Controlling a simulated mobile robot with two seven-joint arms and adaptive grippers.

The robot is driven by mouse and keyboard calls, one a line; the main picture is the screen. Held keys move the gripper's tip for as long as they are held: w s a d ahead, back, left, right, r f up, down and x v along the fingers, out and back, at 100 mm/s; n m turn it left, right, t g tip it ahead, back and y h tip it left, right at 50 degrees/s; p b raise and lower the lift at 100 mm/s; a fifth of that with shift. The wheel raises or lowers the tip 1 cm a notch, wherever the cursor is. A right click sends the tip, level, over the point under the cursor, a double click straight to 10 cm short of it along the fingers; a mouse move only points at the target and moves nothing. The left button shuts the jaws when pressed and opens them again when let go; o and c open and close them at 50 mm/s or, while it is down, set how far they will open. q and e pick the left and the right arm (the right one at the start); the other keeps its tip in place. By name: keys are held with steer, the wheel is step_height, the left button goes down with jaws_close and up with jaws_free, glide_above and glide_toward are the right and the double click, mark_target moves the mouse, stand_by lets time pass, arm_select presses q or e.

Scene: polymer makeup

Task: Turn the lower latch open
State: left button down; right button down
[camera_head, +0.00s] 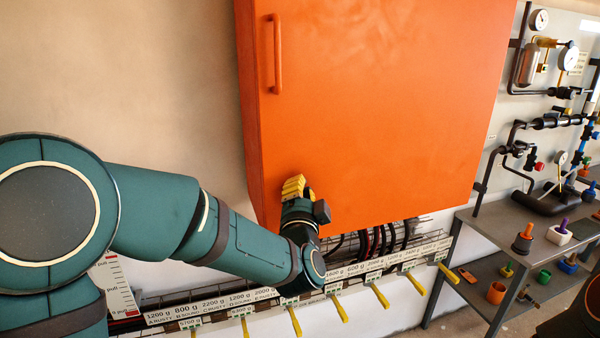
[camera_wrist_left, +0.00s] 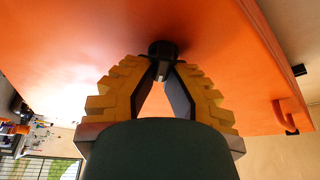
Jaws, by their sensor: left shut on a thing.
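The orange cabinet door (camera_head: 380,100) is closed in the head view, with an orange bar handle (camera_head: 277,55) at its upper left. My left gripper (camera_head: 296,187) is at the door's lower left part, its yellow stepped fingers against the orange face. In the left wrist view the lower latch (camera_wrist_left: 161,48), a small black round knob with a tab, sits on the orange surface. The fingertips of my left gripper (camera_wrist_left: 162,75) are closed on its tab. In the head view the fingers hide the latch. My right gripper is in neither view.
Below the cabinet runs a rack of weight labels (camera_head: 345,274) with several yellow levers (camera_head: 380,296), close under my left arm. Black hoses (camera_head: 380,240) hang behind it. At the right stand a grey shelf (camera_head: 470,222) with coloured parts and a wall of pipes and gauges.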

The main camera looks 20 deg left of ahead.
arm_select(q)
steer(key=shift+w+f+m+g+h+p, duration=0.1)
steer(key=shift+m+g+h+p, duration=0.3)
steer(key=shift+m+p, duration=1.25)
steer(key=shift+f+m+g+h+p, duration=0.1)
steer(key=shift+m+g+p, duration=0.5)
steer(key=shift+m+p, duration=1.05)
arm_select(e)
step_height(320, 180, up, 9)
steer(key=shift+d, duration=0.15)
arm_select(q)
steer(key=shift+n, duration=0.3)
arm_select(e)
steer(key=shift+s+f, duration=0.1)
arm_select(q)
steer(key=c, duration=1)
jaws_free()
steer(key=shift+d, duration=0.1)
steer(key=v, duration=0.7)
steer(key=shift+s, duration=0.3)
